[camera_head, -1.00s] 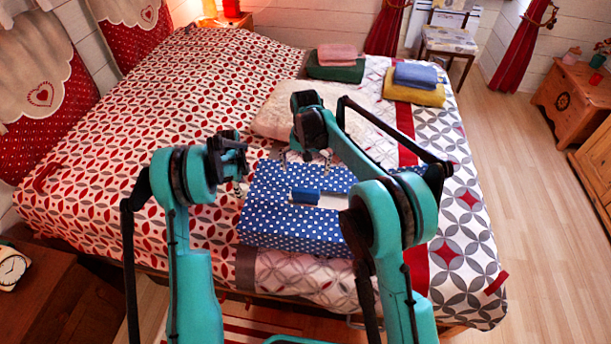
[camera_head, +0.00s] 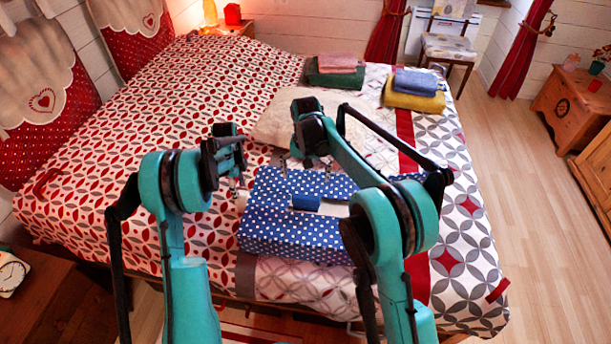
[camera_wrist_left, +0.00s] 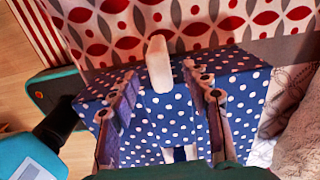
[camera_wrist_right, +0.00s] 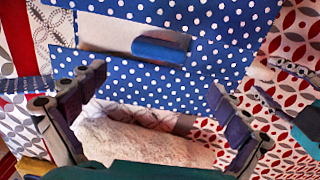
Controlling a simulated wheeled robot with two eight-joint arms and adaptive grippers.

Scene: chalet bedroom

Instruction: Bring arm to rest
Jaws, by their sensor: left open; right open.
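My left gripper (camera_head: 236,184) is open and empty in the head view, at the left edge of a blue box with white dots (camera_head: 280,232) on the bed. In the left wrist view, its spread fingers (camera_wrist_left: 160,112) hang over the box (camera_wrist_left: 240,95), with a pale rounded object (camera_wrist_left: 158,64) at the box edge between them. My right gripper (camera_head: 306,166) is open over the box's far side. The right wrist view shows its fingers (camera_wrist_right: 158,92) apart with nothing between them. A small blue block (camera_head: 305,202) lies by a white patch on the box top.
The bed (camera_head: 150,150) has a red patterned cover. A pale cushion (camera_head: 270,125) lies behind the box. Pink and green folded cloths (camera_head: 335,74) and blue and yellow ones (camera_head: 414,92) lie at the far side. Open floor (camera_head: 540,200) is on the right.

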